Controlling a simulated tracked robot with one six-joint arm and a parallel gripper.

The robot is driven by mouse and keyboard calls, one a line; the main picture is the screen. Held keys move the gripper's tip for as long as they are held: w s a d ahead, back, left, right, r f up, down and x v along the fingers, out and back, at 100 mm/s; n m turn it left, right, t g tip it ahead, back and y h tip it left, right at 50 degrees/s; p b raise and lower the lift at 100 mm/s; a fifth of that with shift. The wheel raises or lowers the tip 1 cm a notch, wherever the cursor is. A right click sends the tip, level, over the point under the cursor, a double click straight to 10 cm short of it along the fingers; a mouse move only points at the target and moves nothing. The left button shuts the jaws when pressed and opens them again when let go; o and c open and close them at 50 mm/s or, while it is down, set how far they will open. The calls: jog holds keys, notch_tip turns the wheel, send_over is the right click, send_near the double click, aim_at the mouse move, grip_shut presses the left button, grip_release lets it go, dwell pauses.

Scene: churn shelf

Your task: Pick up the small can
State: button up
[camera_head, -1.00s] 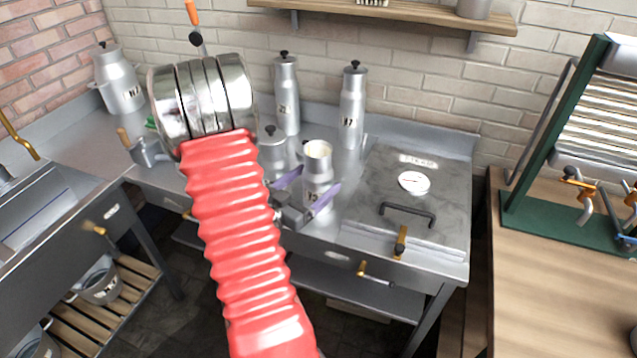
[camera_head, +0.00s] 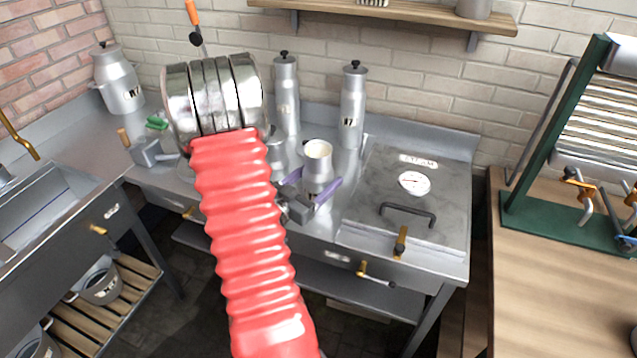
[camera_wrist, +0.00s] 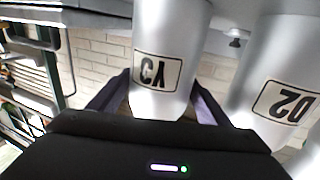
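A small metal can (camera_head: 318,162) with an open, pale top stands on the steel counter, left of the steam box. My gripper (camera_head: 311,191) is at its near side, with purple fingers spread to its left and right. In the wrist view, which is upside down, a labelled can (camera_wrist: 160,60) lies between the open fingers (camera_wrist: 157,103), with room visible on both sides. I cannot tell whether either finger touches it. The can's lower front is hidden by my gripper in the head view.
A second labelled can (camera_wrist: 280,75) stands close beside it. Two tall lidded canisters (camera_head: 287,97) (camera_head: 352,110) stand behind. The steam box (camera_head: 375,205) with a black handle is to the right. A sink (camera_head: 50,210) is at the left; a wooden shelf (camera_head: 400,12) hangs above.

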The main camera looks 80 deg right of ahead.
aim_at(318, 146)
jog(key=c, duration=0.8)
jog(key=shift+r, duration=0.1)
jog(key=shift+c, duration=0.2)
notch_tip(318, 146, up, 10)
jog(key=shift+f, duration=0.15)
dwell(0.3)
jog(key=shift+r, duration=0.2)
dwell(0.8)
